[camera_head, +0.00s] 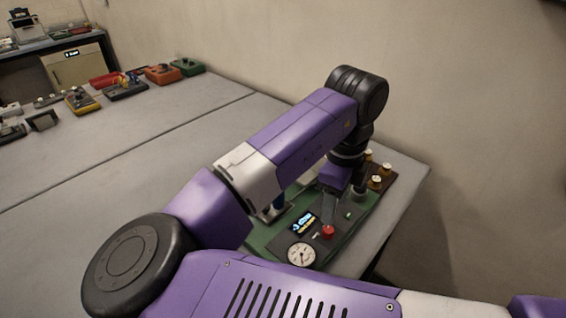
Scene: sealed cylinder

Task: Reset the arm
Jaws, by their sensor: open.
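My purple, white and black arm reaches from the lower left over a green device at the right end of the table. My gripper (333,208) points down over the device (262,236). Its jaws are open, and I see nothing held between them. A red button (328,232) shows just below the fingertips; I cannot tell whether they touch it. The device also carries a small lit screen (303,222) and a round white gauge (301,254). My arm hides part of the device.
A brown block with several pale-topped knobs (376,182) stands behind the device, close to my wrist. The wall (440,110) rises beside the table (120,165). Several small devices, including a green one (187,66), line the far end. The table's middle is clear.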

